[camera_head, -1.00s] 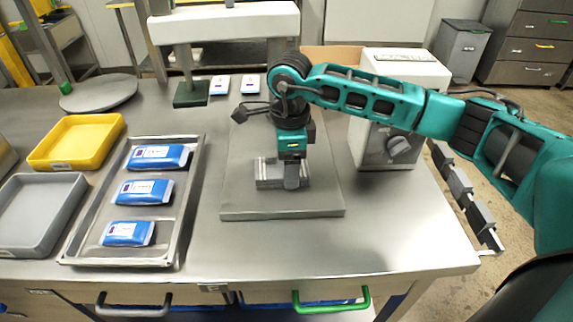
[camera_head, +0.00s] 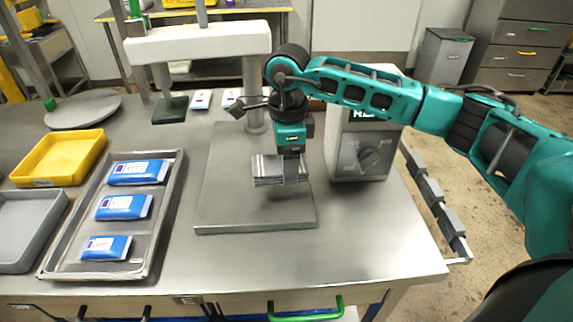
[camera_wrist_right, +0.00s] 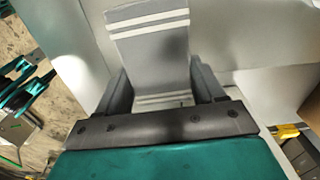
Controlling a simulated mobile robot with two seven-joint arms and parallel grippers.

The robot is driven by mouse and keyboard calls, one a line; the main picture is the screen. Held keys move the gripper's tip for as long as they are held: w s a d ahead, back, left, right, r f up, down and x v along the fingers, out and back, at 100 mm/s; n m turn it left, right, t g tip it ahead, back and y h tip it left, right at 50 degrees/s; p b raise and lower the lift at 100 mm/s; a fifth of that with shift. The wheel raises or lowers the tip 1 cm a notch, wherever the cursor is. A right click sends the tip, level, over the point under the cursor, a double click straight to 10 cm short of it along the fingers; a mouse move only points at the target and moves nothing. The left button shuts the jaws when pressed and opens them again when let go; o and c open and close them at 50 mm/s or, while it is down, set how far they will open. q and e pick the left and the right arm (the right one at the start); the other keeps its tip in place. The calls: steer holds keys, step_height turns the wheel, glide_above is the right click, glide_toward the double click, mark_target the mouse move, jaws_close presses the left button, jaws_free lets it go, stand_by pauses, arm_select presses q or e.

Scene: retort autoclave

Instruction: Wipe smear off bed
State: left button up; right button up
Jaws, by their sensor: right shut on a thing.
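My right gripper (camera_head: 291,172) is shut on a folded grey cloth (camera_head: 268,170) with pale stripes. The cloth hangs a little above the flat grey bed plate (camera_head: 225,190) on the steel table, with a shadow below it. In the right wrist view the cloth (camera_wrist_right: 155,50) sticks out between the two fingers (camera_wrist_right: 158,90). I see no smear on the bare parts of the bed; the area behind the cloth and gripper is hidden. My left gripper is not in view.
A steel tray (camera_head: 157,235) with several blue pouches (camera_head: 123,207) lies left of the bed. A yellow bin (camera_head: 62,155) and a grey bin (camera_head: 20,225) stand farther left.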

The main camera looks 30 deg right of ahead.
step_height(320, 180, up, 3)
steer(key=shift+r+p, duration=0.2)
steer(key=shift+p, duration=0.7)
steer(key=shift+r, duration=0.15)
